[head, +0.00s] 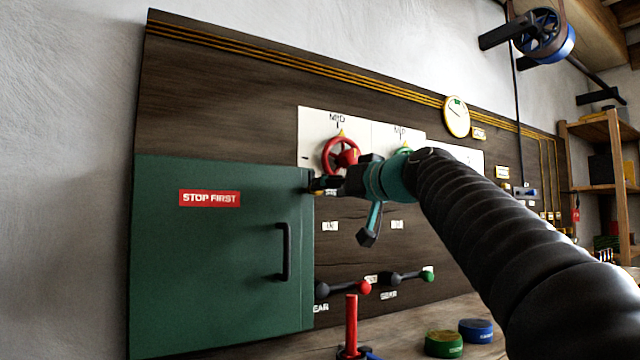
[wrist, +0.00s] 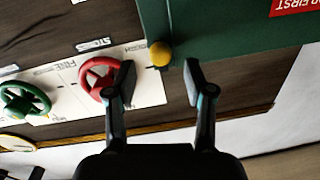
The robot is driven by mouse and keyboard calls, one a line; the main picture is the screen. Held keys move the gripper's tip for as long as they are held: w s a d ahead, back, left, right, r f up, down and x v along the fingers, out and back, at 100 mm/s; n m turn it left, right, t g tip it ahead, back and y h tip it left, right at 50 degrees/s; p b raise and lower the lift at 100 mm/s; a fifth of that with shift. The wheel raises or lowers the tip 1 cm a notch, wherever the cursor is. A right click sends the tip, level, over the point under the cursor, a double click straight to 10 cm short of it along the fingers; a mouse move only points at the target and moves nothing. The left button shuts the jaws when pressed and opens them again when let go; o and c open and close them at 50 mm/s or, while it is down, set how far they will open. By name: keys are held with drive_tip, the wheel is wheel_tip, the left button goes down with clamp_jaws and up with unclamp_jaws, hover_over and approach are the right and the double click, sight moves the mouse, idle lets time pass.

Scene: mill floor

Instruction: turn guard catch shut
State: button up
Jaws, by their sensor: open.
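The guard is a green door (head: 225,265) with a red STOP FIRST label and a black handle, at the left of the head view; it looks closed against the dark board. Its edge also shows in the wrist view (wrist: 235,32). A yellow knob (wrist: 160,53), apparently the catch, sits at the door's edge in the wrist view. In the head view my gripper hides it. My gripper (wrist: 158,78) is open, its fingers on either side of the line to the knob, which lies just beyond the tips. In the head view my gripper (head: 318,183) is by the door's upper right corner.
A red handwheel (head: 340,155) is close above my gripper; in the wrist view it (wrist: 98,78) is beside the left finger. A green wheel (wrist: 24,98) is farther left. Levers (head: 343,288) and a red post (head: 351,325) are below.

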drive_tip(key=shift+p+x, duration=0.5)
drive_tip(key=shift+x, duration=1.7)
clamp_jaws()
